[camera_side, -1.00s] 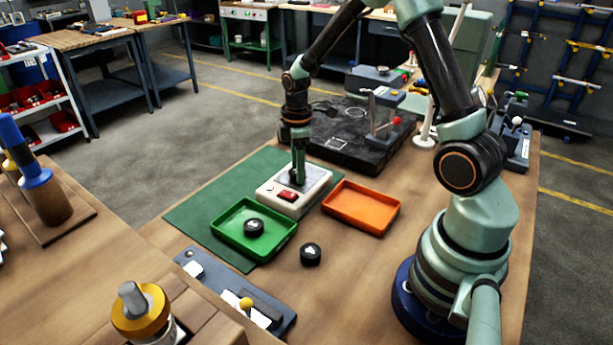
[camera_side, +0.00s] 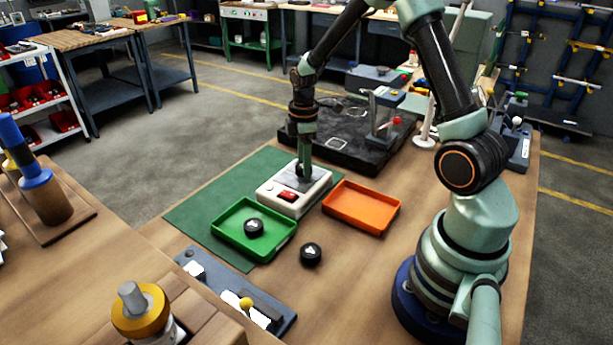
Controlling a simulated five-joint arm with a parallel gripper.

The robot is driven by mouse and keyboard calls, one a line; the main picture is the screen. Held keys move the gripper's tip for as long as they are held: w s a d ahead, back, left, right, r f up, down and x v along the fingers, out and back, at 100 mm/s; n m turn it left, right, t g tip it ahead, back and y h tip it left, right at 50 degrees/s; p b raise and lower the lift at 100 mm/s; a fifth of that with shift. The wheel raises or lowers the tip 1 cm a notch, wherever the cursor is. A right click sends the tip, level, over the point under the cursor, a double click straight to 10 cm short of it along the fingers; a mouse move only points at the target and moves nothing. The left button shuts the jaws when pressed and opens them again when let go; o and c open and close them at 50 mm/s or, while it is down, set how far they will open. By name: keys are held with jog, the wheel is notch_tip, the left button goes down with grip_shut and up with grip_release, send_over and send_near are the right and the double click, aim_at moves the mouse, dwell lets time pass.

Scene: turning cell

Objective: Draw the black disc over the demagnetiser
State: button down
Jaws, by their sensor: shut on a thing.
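The demagnetiser (camera_side: 283,202) is a cream box with a red switch, standing on the green mat between the green tray and the orange tray. My gripper (camera_side: 304,171) points down over its far end, shut on a dark disc (camera_side: 303,172) that is mostly hidden by the fingers. I cannot tell whether the disc touches the top of the box. Another black disc with a white mark (camera_side: 254,227) lies in the green tray (camera_side: 224,240). A third black disc with a white mark (camera_side: 311,253) lies on the wooden bench in front of the trays.
The empty orange tray (camera_side: 362,208) stands right of the demagnetiser. A dark slab with a red-knobbed stand (camera_side: 385,120) is behind it. A grey fixture with a yellow knob (camera_side: 246,303) lies at the front. The green mat (camera_side: 205,208) is bare at left.

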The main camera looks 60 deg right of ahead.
jog(key=shift+d, duration=0.55)
jog(key=shift+d, duration=0.6)
jog(key=shift+a, duration=0.15)
jog(key=shift+a+f, duration=0.15)
jog(key=shift+a, duration=0.4)
jog(key=shift+a, duration=0.1)
jog(key=shift+a, duration=0.55)
